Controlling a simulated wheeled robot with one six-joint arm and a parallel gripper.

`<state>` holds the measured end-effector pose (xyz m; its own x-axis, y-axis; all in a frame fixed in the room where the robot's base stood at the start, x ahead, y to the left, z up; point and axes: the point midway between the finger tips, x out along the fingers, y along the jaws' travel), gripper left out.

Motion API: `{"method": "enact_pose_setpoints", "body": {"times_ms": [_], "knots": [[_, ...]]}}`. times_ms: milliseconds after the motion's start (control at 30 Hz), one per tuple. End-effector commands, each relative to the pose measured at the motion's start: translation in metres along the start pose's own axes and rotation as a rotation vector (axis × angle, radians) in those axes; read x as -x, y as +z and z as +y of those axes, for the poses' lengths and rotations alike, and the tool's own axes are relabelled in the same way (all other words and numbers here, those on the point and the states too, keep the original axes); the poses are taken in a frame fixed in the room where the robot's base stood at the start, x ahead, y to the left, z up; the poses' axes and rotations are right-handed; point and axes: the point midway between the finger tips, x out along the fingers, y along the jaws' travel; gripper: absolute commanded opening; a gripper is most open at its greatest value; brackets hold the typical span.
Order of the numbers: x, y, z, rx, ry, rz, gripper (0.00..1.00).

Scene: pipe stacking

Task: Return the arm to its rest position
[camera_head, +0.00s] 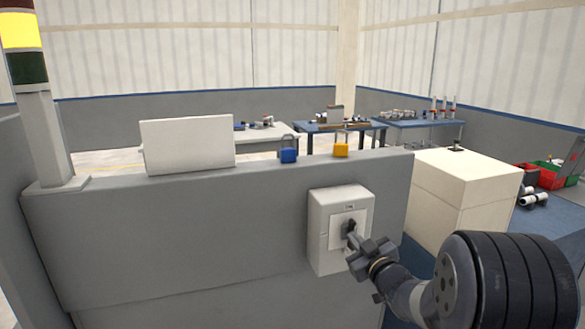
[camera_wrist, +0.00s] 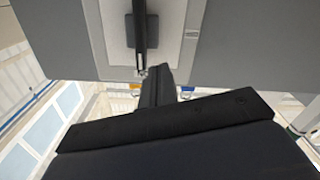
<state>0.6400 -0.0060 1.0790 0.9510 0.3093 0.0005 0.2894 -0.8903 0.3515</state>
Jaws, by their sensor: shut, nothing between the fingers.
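My arm reaches in from the lower right of the head view. My gripper (camera_head: 357,243) is shut and empty, its tip close to the dark rotary handle (camera_head: 348,228) of a white switch box (camera_head: 318,238) on the grey wall. I cannot tell whether the fingertips touch the handle. In the wrist view my gripper (camera_wrist: 158,75) shows as dark shut fingers, with the handle (camera_wrist: 139,35) on its plate just beyond them.
The grey partition wall (camera_head: 180,235) bears a blue padlock (camera_head: 288,156), a yellow padlock (camera_head: 341,150) and a white panel (camera_head: 188,145) on top. A cream cabinet (camera_head: 440,205) stands right of the wall. Blue tables (camera_head: 312,128) stand behind. A signal tower (camera_head: 45,130) is at left.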

Motion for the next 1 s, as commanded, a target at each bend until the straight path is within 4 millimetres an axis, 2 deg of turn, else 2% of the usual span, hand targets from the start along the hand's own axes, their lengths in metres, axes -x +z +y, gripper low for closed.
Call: {"method": "enact_pose_setpoints", "body": {"times_ms": [100,267,533,1000], "knots": [[-0.02,-0.001,0.0,-0.002,-0.002,0.0,0.0],[-0.039,-0.002,0.001,-0.001,0.0,-0.001,0.0],[-0.037,-0.002,0.008,0.0,0.0,0.0,0.0],[-0.037,0.002,0.003,0.0,0.0,0.0,0.0]]}}
